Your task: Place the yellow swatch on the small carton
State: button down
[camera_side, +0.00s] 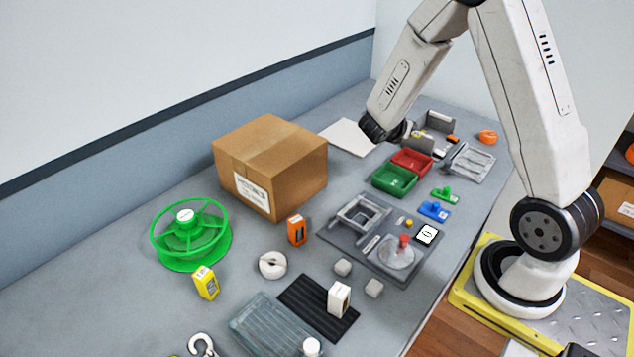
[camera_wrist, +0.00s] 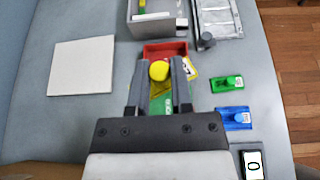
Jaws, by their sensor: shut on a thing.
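The yellow swatch (camera_wrist: 160,90) is between my gripper's two fingers (camera_wrist: 158,84) in the wrist view, with a round yellow knob (camera_wrist: 158,70) on top. My gripper is shut on it, above the red and green trays. In the side view my gripper's fingertips are small, behind the dark wrist, and the swatch is hard to make out. A small white carton (camera_side: 339,298) stands upright on a black ribbed mat (camera_side: 310,306) at the front, far from my gripper. It is out of the wrist view.
A large cardboard box (camera_side: 270,165) stands at back left, beside a green spool (camera_side: 190,235). A red tray (camera_side: 411,161) and green tray (camera_side: 394,180) lie near my gripper. A grey fixture plate (camera_side: 345,245), orange box (camera_side: 297,230) and yellow box (camera_side: 207,283) occupy the middle and front.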

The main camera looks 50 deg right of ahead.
jog(key=w+a+r+n+t+y, duration=0.1)
jog(key=w+a+r+n+t, duration=0.2)
jog(key=a, duration=0.5)
jog(key=w+a+r+n+t+y, duration=0.1)
jog(key=w+a+r+n+t, duration=0.1)
jog(key=a, duration=0.5)
jog(key=w+a+r+n+t+y, duration=0.1)
jog(key=w+a+r+n+t, duration=0.2)
jog(key=a+r, duration=0.4)
jog(key=w+a+t, duration=0.1)
jog(key=w, duration=0.1)
jog(key=shift+w+a+n, duration=0.3)
jog(key=shift+w+a, duration=0.05)
jog(key=shift+w, duration=0.05)
send_over(270, 143)
jog(key=f, duration=0.8)
jog(key=shift+s+f, duration=0.3)
jog(key=shift+s, duration=0.1)
jog(key=shift+w+f, duration=0.35)
